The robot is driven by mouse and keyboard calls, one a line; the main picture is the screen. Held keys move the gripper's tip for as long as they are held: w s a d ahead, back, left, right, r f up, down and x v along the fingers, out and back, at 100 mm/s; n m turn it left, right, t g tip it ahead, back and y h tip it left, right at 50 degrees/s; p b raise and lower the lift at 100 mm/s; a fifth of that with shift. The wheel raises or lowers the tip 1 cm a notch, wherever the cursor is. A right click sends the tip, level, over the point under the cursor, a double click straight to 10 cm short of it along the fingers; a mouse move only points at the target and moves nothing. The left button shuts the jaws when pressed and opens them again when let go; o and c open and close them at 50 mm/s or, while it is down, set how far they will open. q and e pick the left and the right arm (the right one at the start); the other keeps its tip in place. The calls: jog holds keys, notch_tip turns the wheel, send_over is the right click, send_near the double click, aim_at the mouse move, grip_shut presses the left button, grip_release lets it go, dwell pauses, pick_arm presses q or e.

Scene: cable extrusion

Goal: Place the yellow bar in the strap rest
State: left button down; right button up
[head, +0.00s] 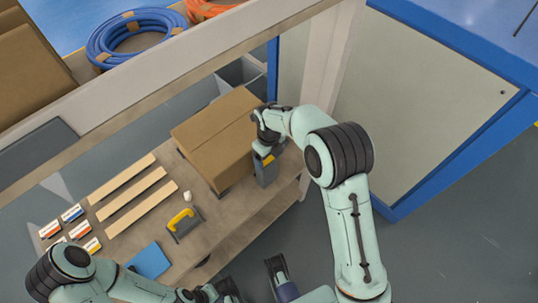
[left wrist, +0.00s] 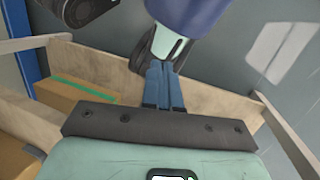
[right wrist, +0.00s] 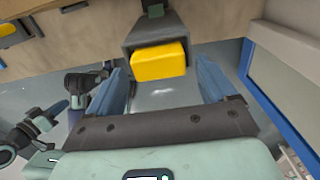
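The yellow bar (right wrist: 160,62) sits at the mouth of a dark grey holder (right wrist: 150,35), which looks like the strap rest, in the right wrist view. In the head view the grey holder (head: 266,174) is at the bench's right end, with a bit of yellow bar (head: 268,158) showing at its top. My right gripper (right wrist: 163,82) is open; its blue fingers stand apart on either side of the bar, with gaps to it. My left gripper (left wrist: 164,80) is shut and empty, its blue fingers together, low in front of the bench in the head view (head: 228,290).
A cardboard box (head: 215,140) stands beside the holder. Wooden strips (head: 130,195), small labelled boxes (head: 72,213), a blue sheet (head: 150,260) and a yellow-and-grey tool (head: 184,222) lie on the bench (head: 235,215). A blue-framed panel (head: 400,110) stands at right.

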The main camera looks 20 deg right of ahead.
aim_at(269, 158)
notch_tip(269, 158, up, 12)
jog(key=p, duration=0.2)
jog(key=shift+r, duration=0.2)
dwell(0.7)
